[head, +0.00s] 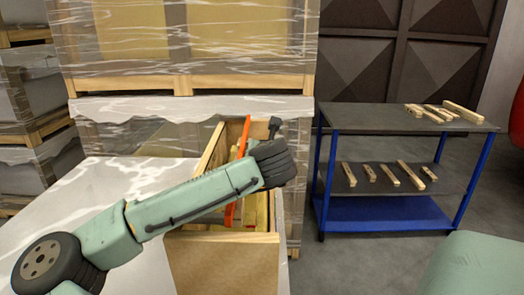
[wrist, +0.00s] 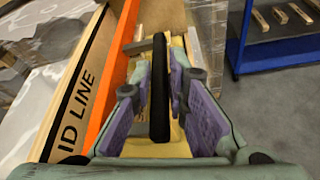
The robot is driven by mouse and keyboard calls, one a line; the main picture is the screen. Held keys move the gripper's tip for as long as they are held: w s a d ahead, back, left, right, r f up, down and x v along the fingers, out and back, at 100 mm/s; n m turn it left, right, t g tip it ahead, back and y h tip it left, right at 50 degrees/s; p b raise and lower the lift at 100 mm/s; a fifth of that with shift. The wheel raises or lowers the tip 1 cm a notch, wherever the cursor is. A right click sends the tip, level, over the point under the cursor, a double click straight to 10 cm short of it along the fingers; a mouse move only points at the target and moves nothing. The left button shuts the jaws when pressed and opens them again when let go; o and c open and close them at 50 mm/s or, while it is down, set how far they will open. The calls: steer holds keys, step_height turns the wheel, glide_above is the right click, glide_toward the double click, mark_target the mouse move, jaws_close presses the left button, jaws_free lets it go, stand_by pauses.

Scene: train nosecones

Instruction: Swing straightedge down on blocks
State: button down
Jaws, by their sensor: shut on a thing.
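My gripper (wrist: 160,95) has purple pads and is shut on a black bar (wrist: 159,75) that stands between its fingers. I cannot tell how the bar joins the orange strip. The long orange strip (wrist: 109,80), which looks like the straightedge, runs along the left of my gripper in the wrist view. In the head view the strip (head: 242,140) rises tilted out of the wooden crate (head: 220,237), partly behind my arm. Pale yellow wood (wrist: 150,148), which may be blocks, lies under my gripper. It also shows inside the crate in the head view (head: 249,211).
The crate's left wall (wrist: 78,95) reads "ID LINE". Wrapped pallets (head: 190,40) stand behind the crate. A blue-framed cart (head: 385,213) at the right carries several wood pieces on its top and shelf. Grey floor lies open between crate and cart.

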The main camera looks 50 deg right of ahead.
steer(key=c, duration=1.6)
jaws_free()
steer(key=shift+w+a+f, duration=0.1)
steer(key=shift+w+f, duration=0.05)
steer(key=shift+f, duration=0.05)
steer(key=shift+c, duration=0.2)
steer(key=v, duration=1.2)
